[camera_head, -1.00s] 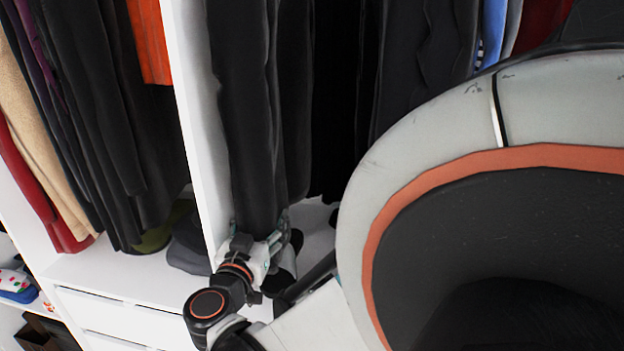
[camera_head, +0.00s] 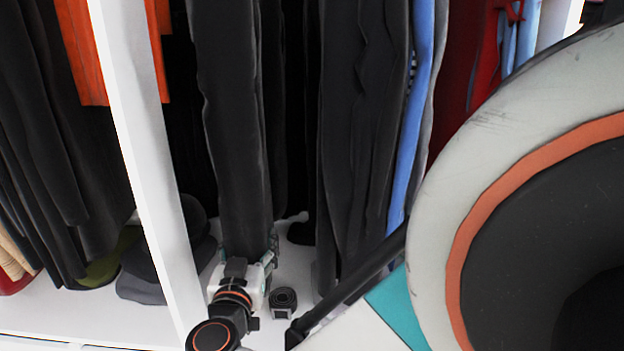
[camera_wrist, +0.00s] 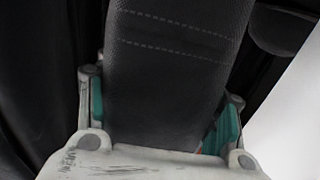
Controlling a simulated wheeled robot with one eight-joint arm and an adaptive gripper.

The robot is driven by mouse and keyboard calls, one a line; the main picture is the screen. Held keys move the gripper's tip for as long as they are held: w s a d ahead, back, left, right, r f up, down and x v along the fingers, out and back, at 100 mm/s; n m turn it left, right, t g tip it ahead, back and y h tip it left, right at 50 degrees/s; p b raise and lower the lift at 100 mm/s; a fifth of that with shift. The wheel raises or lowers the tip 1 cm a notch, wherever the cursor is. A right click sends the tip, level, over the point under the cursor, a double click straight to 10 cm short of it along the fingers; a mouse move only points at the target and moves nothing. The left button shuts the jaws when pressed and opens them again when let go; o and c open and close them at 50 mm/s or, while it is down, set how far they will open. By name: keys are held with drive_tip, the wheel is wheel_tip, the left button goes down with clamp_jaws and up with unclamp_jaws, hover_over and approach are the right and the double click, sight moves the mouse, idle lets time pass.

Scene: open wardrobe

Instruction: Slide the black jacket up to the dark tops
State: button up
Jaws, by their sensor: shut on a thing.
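The black jacket (camera_head: 232,120) hangs just right of the white divider panel. My gripper (camera_head: 248,262) is at its lower end, shut on it. In the wrist view the jacket's dark, stitched sleeve or hem (camera_wrist: 170,70) lies between the two teal-padded fingers of my gripper (camera_wrist: 165,115). The dark tops (camera_head: 350,130) hang to the right of the jacket, with a narrow dark gap holding other black cloth between them. The jacket's upper end and the rail are out of view.
The white divider (camera_head: 150,170) stands close on the left. A rolled belt (camera_head: 283,300) lies on the shelf floor right of my gripper. Blue (camera_head: 418,100) and red garments (camera_head: 470,70) hang further right. Dark hats (camera_head: 150,272) sit beyond the divider.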

drive_tip(key=shift+s+d, duration=0.2)
drive_tip(key=shift+d, duration=0.95)
drive_tip(key=o, duration=1.8)
drive_tip(key=shift+d, duration=0.1)
drive_tip(key=shift+s, duration=0.15)
drive_tip(key=shift+s+a, duration=0.2)
drive_tip(key=shift+s, duration=0.1)
drive_tip(key=shift+s+a, duration=0.15)
drive_tip(key=shift+s, duration=1.65)
drive_tip(key=shift+s+a, duration=0.1)
drive_tip(key=shift+s, duration=1.65)
